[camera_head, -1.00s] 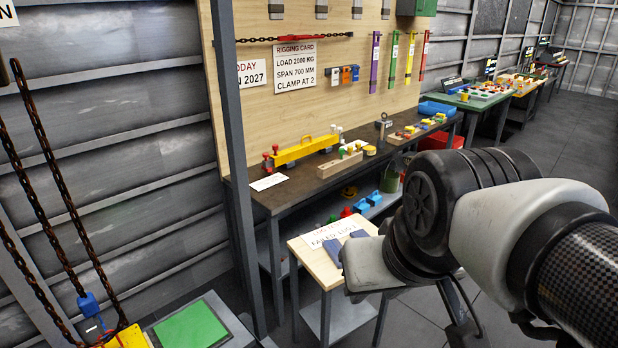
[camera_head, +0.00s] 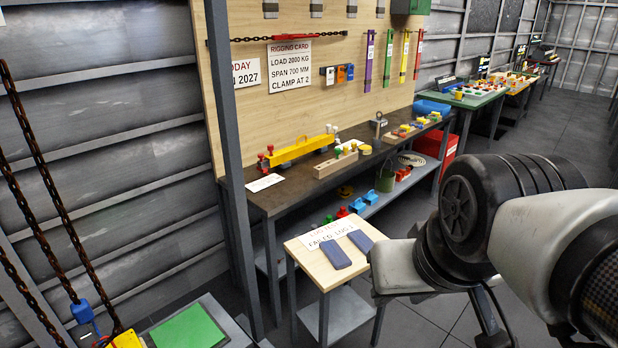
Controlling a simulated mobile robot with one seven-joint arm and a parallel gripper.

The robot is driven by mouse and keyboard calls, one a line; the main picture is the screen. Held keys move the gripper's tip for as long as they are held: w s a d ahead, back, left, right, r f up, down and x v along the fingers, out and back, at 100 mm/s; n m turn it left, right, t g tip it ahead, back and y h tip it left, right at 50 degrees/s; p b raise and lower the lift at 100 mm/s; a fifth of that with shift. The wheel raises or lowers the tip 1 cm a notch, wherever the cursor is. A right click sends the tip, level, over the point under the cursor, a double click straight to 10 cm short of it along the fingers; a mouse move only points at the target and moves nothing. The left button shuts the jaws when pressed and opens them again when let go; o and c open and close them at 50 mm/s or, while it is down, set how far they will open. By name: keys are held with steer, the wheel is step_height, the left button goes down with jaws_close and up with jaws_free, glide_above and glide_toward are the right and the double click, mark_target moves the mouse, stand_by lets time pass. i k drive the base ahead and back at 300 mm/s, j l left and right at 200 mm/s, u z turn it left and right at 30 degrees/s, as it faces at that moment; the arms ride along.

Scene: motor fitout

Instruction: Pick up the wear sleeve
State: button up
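I cannot tell for sure which thing is the wear sleeve. Two dark blue flat pieces, which may be sleeves, lie on a small wooden-topped table: one blue piece (camera_head: 335,254) at the front left and another blue piece (camera_head: 361,241) behind it to the right. Both lie beside a white paper label with red and dark print (camera_head: 325,233). The small table (camera_head: 312,265) stands in front of the long bench. My arm fills the right side, its nearest link just right of the small table.
The long dark bench (camera_head: 290,190) holds a yellow beam (camera_head: 300,150) and a wooden block with pegs (camera_head: 335,163). Rusty chains (camera_head: 60,200) hang at left. A green pad (camera_head: 187,328) lies at lower left. Grey floor is open at right.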

mark_target(339, 260)
steer(key=i+l+u, duration=0.35)
steer(key=i, duration=0.15)
steer(key=i+l+u, duration=0.7)
steer(key=l, duration=0.45)
steer(key=i, duration=0.1)
